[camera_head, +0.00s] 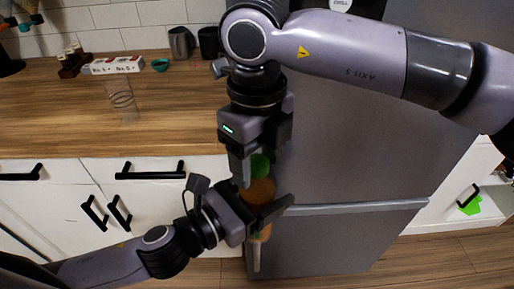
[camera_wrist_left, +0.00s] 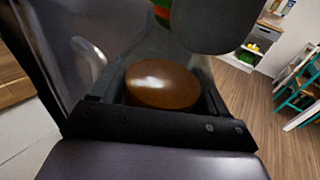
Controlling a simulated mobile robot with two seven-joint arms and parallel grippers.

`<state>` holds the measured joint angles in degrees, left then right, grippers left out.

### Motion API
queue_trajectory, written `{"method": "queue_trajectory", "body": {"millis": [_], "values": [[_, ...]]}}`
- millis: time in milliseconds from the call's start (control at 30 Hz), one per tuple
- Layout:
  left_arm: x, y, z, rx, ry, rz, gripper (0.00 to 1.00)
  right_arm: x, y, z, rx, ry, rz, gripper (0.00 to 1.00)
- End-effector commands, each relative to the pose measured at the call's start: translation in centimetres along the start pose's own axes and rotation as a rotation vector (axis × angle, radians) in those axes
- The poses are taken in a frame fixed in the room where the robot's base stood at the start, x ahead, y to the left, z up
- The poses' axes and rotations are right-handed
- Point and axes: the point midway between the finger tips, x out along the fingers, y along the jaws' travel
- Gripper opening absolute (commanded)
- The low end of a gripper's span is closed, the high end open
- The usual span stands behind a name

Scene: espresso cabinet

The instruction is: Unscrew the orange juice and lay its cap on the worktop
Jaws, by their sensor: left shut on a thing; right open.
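The orange juice bottle (camera_head: 259,191) is upright in front of the fridge, with its green cap (camera_head: 260,166) on top. My left gripper (camera_head: 268,208) is shut around the bottle's body from the left. The bottle's orange side (camera_wrist_left: 162,85) fills the space between the fingers in the left wrist view. My right gripper (camera_head: 258,163) points down from above, with its open fingers on either side of the cap. Whether they touch the cap cannot be told. The worktop (camera_head: 180,115) is behind and to the left.
A clear glass (camera_head: 122,102) stands on the worktop. Behind it are a white box (camera_head: 116,65), a teal bowl (camera_head: 160,65) and a dark metal pitcher (camera_head: 181,43). The worktop right of the glass is clear. The grey fridge (camera_head: 350,140) stands close behind both grippers.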

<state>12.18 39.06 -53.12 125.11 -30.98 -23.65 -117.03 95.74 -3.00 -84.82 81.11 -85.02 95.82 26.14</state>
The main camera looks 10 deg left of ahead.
Motion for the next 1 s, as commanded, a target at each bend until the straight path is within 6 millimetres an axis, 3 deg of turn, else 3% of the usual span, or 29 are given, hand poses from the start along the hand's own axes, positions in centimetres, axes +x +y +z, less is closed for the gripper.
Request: {"method": "queue_trajectory", "body": {"millis": [133,300,467,667,1000], "values": [[0.02,-0.02,0.19,0.001,-0.004,-0.001,0.00,-0.01,-0.01,-0.01,0.000,0.000,0.000,0.60],[0.02,-0.01,0.19,0.001,-0.004,-0.001,0.00,-0.02,-0.01,-0.01,0.000,0.000,0.000,0.04],[0.02,-0.01,0.19,0.001,-0.004,-0.001,0.00,-0.04,-0.01,-0.01,-0.033,0.000,0.000,0.03],[0.02,-0.01,0.19,0.001,-0.004,-0.001,0.00,-0.07,-0.02,-0.01,-0.204,0.000,0.000,0.03],[0.01,-0.01,0.18,0.001,-0.004,-0.001,0.00,-0.07,-0.02,-0.02,-0.204,0.000,0.000,0.03]]}}
